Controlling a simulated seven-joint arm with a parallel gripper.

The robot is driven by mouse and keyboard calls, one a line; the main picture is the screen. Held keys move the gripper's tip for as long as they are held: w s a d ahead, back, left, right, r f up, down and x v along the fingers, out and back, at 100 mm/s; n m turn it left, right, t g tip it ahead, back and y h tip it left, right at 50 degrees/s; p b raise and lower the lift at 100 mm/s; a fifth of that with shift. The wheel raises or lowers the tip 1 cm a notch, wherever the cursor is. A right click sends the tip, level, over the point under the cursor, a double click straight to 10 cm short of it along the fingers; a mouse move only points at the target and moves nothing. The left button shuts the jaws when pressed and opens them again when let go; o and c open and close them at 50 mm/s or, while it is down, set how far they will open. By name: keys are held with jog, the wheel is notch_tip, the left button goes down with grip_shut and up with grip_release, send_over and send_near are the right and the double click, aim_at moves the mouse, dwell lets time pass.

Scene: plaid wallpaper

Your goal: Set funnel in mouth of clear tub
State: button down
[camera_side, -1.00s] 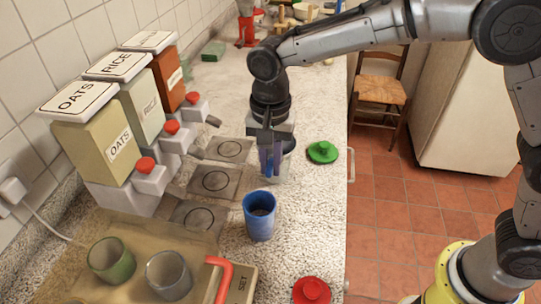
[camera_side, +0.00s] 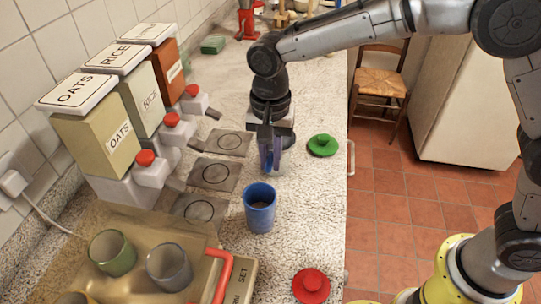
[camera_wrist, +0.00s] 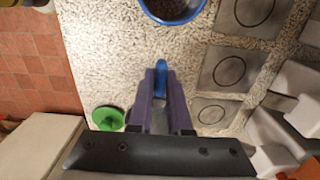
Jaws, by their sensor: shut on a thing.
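My gripper (camera_side: 270,165) points down over the counter, beyond the blue cup. In the wrist view its purple fingers (camera_wrist: 160,95) are closed on a small blue thing (camera_wrist: 161,78), mostly hidden between them. I cannot tell what it is. No funnel can be made out in either view. A grey, slightly see-through cup (camera_side: 170,268) stands upright at the lower left; no other clear tub shows. The blue cup (camera_side: 259,212), with dark contents, stands upright nearer the side camera than my gripper, apart from it. It also shows at the top of the wrist view (camera_wrist: 172,8).
A green lid (camera_side: 323,145) lies right of my gripper, a red lid (camera_side: 311,286) near the front. Dispensers labelled OATS (camera_side: 97,145) and RICE (camera_side: 145,107) line the wall, with dark ringed mats (camera_side: 215,174) before them. A green cup (camera_side: 112,254) stands beside the grey one.

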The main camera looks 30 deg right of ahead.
jog(key=shift+f, duration=0.15)
jog(key=c, duration=0.8)
grip_release()
jog(key=shift+o, duration=0.2)
notch_tip(320, 180, up, 14)
jog(key=shift+f, duration=0.1)
